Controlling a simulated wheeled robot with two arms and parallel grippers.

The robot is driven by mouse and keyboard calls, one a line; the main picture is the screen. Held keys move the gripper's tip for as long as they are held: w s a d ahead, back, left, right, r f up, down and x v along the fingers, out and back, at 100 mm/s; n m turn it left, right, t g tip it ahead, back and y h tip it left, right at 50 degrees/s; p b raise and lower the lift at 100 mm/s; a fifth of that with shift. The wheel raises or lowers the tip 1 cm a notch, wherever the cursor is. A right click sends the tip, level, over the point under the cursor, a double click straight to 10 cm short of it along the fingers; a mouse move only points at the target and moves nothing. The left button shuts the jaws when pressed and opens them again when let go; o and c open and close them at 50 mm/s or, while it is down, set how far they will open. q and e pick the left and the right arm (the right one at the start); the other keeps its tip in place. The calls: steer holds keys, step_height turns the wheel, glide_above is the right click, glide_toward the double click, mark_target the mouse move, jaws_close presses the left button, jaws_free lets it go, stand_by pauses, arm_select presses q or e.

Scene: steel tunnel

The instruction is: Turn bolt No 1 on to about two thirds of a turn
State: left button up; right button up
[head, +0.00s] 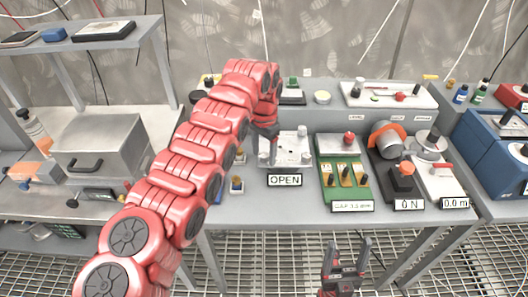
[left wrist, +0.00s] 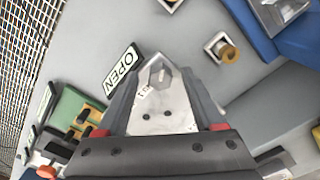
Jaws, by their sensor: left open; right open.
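A pale metal plate (head: 292,150) with upright bolts stands on the bench behind an "OPEN" sign (head: 285,180). In the left wrist view, a grey hex bolt head (left wrist: 160,73) sits on the plate (left wrist: 160,115) beside a small printed label, probably its number. My left gripper (head: 266,150) is over the plate's left side, pointing down. In the left wrist view, its open fingers (left wrist: 162,78) stand on either side of the bolt head; I cannot tell whether they touch it. My right gripper (head: 346,252) is open and empty, in front of the bench.
A green board (head: 343,170) stands right of the plate, then a dark "0 N" device (head: 400,178) and a white "0.0 m" device (head: 438,180). A metal box (head: 102,145) is at left. Floor grating lies in front.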

mark_target(265, 155)
arm_select(q)
steer(key=shift+r, duration=0.5)
step_height(265, 155, up, 5)
steer(key=shift+d+r, duration=0.15)
step_height(265, 155, up, 11)
steer(key=p, duration=1)
